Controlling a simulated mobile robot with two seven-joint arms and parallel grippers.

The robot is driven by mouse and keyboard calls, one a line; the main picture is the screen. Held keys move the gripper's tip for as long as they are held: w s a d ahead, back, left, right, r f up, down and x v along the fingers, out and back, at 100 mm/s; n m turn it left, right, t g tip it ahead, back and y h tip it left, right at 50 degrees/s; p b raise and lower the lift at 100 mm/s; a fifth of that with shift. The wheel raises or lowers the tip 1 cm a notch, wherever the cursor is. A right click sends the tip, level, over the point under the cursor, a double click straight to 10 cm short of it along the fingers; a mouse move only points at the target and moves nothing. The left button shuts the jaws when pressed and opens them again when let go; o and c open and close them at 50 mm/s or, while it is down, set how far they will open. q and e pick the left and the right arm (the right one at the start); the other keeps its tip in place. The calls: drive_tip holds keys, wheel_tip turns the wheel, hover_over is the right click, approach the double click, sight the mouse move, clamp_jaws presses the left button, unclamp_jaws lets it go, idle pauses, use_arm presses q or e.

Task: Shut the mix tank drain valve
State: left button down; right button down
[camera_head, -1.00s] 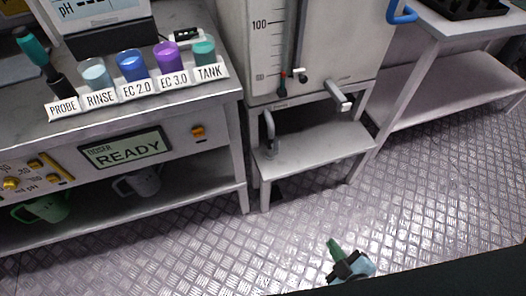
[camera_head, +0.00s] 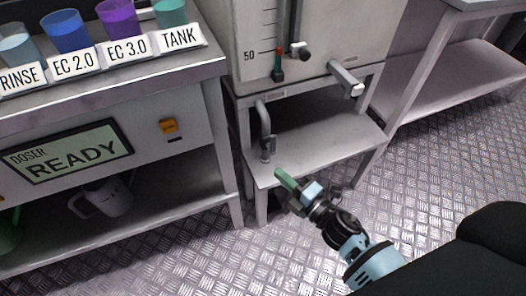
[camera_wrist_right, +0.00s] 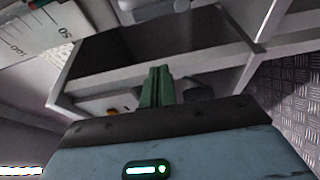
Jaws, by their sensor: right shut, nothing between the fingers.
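The pale mix tank (camera_head: 340,30) with its level scale stands on a metal stand, top centre in the head view. A grey fitting with a pale square end (camera_head: 346,79) sticks out at its lower front. A black knob (camera_head: 304,54) sits above it to the left. A hooked grey pipe with a small lever (camera_head: 266,140) rises at the stand shelf's left edge. I cannot tell which part is the drain valve. My right gripper (camera_head: 281,174), with green fingers, is shut and empty, near the shelf's front edge. The fingers also show in the wrist view (camera_wrist_right: 157,86). My left gripper is out of view.
The stand's shelf (camera_head: 325,135) is bare in its middle. A bench with the doser display (camera_head: 68,152) and labelled cups (camera_head: 120,20) stands at left. Another table (camera_head: 440,65) is at right. The patterned floor (camera_head: 190,260) is clear in front of the bench.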

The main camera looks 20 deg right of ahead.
sight(271, 143)
drive_tip(key=shift+w, duration=0.15)
drive_tip(key=b+x, duration=0.2)
drive_tip(key=x, duration=0.8)
drive_tip(key=shift+d, duration=1.95)
